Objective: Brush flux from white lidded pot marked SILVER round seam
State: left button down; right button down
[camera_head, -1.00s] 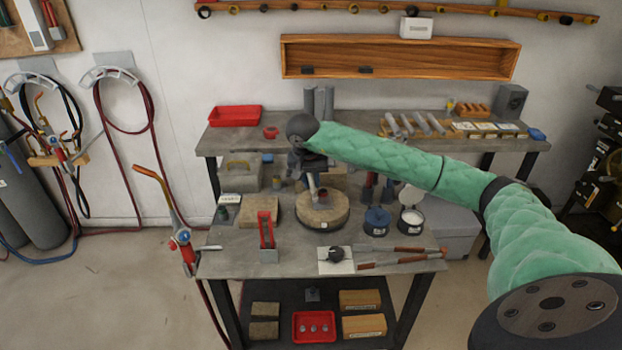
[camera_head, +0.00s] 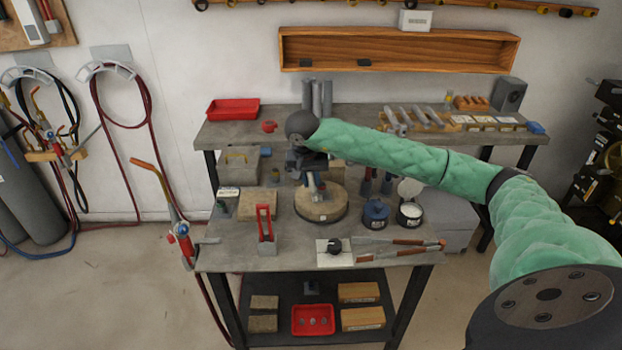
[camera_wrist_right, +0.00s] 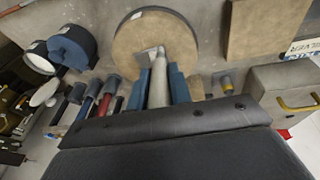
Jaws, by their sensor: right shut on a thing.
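My right gripper (camera_head: 313,187) points down over the round tan board (camera_head: 320,212). Its blue fingers are shut on a pale grey rod-like piece (camera_wrist_right: 157,82) with a wider end over the board. I cannot tell if this is a brush or a tube. A dark pot with white contents (camera_head: 410,211) stands open at the right, its pale lid (camera_head: 410,188) raised. Its marking is too small to read. A blue-lidded pot (camera_head: 375,213) stands beside it. No seam can be made out. My left gripper is not in view.
A red stand (camera_head: 265,226), a white card with a black knob (camera_head: 334,247) and long-handled tools (camera_head: 400,243) lie along the front. A card ending in "VER" (camera_wrist_right: 303,48) shows at the wrist view's right. A torch (camera_head: 181,232) hangs at the left edge.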

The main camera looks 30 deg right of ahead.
jog(key=shift+w+d+b, duration=0.25)
jog(key=shift+w+d, duration=0.05)
jog(key=shift+w, duration=0.3)
jog(key=shift+w+d+b, duration=0.25)
jog(key=shift+w+d, duration=0.05)
jog(key=shift+w, duration=0.25)
jog(key=shift+w, duration=0.1)
jog(key=shift+s+a+b, duration=0.3)
jog(key=shift+s+b, duration=0.1)
jog(key=shift+s, duration=0.25)
jog(key=shift+s+a+b, duration=0.3)
jog(key=shift+s+b, duration=0.05)
jog(key=shift+s, duration=0.3)
dwell(0.5)
jog(key=shift+w+d+r+p+v, duration=0.15)
jog(key=shift+d+p+v, duration=0.15)
jog(key=shift+v, duration=0.85)
jog(key=shift+w+d+p+v, duration=0.15)
jog(key=shift+p+v, duration=0.2)
jog(key=shift+v, duration=0.75)
jog(key=shift+w+d+r+p+v, duration=0.1)
jog(key=shift+d+p+v, duration=0.2)
jog(key=shift+v, duration=0.85)
jog(key=shift+f, duration=0.1)
